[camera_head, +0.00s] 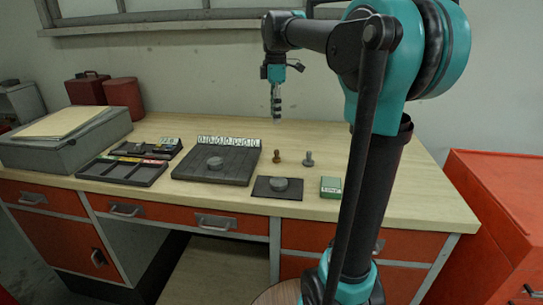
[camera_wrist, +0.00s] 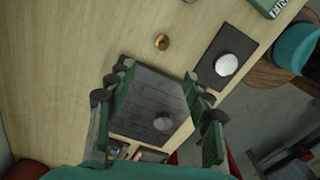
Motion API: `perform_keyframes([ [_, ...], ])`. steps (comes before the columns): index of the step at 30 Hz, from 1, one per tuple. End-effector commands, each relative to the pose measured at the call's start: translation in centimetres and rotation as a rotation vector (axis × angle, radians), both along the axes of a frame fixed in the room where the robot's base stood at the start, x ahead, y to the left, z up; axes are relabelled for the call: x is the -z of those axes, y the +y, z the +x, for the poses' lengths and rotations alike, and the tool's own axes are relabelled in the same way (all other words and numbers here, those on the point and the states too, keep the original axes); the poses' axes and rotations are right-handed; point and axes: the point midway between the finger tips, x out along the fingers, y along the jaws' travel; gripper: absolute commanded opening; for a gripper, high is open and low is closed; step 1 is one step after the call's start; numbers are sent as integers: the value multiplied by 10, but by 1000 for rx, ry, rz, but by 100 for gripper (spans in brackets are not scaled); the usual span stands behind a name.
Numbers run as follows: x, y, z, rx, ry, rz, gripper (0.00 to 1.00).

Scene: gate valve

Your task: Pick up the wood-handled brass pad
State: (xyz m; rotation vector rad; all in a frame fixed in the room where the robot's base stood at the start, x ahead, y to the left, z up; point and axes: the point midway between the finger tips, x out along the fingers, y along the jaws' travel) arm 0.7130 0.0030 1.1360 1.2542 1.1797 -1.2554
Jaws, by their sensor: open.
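The wood-handled brass pad (camera_head: 276,156) looks like a small brown upright piece on the bench, just right of the dark slatted board. In the wrist view the pad (camera_wrist: 161,42) shows from above as a small brown and brassy round, beyond the fingertips. My gripper (camera_head: 276,107) hangs in the air above the bench, over the pad's side of the board in the head view. In the wrist view my gripper (camera_wrist: 158,72) has its green fingers spread, with nothing held between them. The slatted board shows between and below the fingers.
The slatted board (camera_head: 235,166) carries a grey disc. A similar grey-headed piece (camera_head: 308,159) stands right of the pad. A dark plate with a round disc (camera_head: 278,196) and a green box (camera_head: 331,187) lie in front. A divided tray (camera_head: 125,173) is left. Bare bench (camera_head: 400,190) lies right.

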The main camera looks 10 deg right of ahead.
Motion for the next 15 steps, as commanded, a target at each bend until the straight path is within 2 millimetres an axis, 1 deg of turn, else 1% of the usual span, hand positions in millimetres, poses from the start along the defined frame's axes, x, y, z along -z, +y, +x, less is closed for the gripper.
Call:
perform_keyframes([
  [1,11,0,0,1,0,0,51],
  [9,65,0,0,2,-1,0,51],
  [12,81,0,0,2,-1,0,51],
  [15,92,0,0,2,-1,0,51],
])
